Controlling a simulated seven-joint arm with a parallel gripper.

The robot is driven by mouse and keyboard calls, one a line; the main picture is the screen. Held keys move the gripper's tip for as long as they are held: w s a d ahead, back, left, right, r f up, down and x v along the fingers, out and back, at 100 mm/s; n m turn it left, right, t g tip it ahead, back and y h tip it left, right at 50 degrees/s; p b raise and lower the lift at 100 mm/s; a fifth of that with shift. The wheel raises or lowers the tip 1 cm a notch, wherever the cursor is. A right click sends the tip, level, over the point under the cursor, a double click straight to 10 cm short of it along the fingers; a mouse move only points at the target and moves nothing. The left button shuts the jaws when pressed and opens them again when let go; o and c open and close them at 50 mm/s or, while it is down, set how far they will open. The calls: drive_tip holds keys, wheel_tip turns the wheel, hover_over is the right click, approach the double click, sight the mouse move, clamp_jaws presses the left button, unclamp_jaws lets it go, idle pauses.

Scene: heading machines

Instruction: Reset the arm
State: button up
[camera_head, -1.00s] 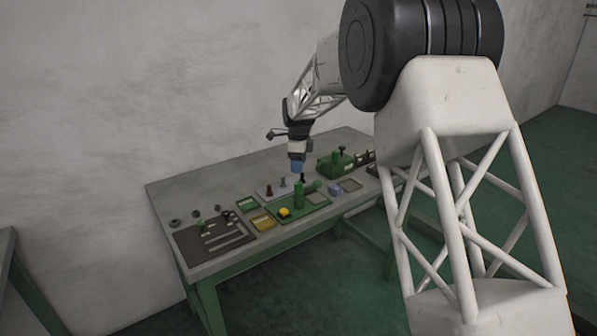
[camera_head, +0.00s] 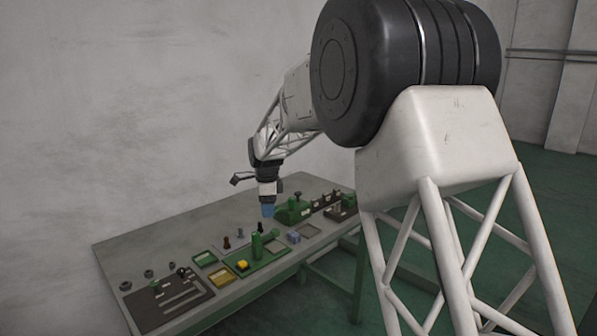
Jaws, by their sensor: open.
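My arm reaches from the right across to the workbench (camera_head: 150,236). My gripper (camera_head: 267,211), with blue fingers, points down above the back middle of the bench. It is open, and I see nothing held in it. It hangs near the dark pegs and behind the green fixture (camera_head: 257,247). The gap between its fingers is too small to make out at this distance.
The bench carries a green machine (camera_head: 293,211), a yellow block (camera_head: 242,265), a yellow-lined tray (camera_head: 220,276), a green tray (camera_head: 205,258), a blue block (camera_head: 294,238) and a dark slotted board (camera_head: 170,302). Several rings lie at the left. The bench's back left is bare.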

drive_tip(key=s+d+r+n+t, duration=0.1)
drive_tip(key=s+d+r+n, duration=0.35)
drive_tip(key=s+d, duration=0.7)
drive_tip(key=s+d+r+n, duration=0.4)
drive_tip(key=s+d+r, duration=0.3)
drive_tip(key=s, duration=0.7)
drive_tip(key=s+d+f+n, duration=0.2)
drive_tip(key=s+d, duration=0.1)
drive_tip(key=s, duration=0.6)
drive_tip(key=s+d+f+n+t, duration=0.1)
drive_tip(key=s+d+f+n, duration=0.2)
drive_tip(key=s, duration=0.7)
drive_tip(key=s+d+f+n, duration=0.2)
drive_tip(key=s+d, duration=0.2)
drive_tip(key=s, duration=0.5)
drive_tip(key=shift+s+d+f+n, duration=0.15)
drive_tip(key=shift+s+d+n, duration=0.05)
drive_tip(key=shift+n, duration=0.15)
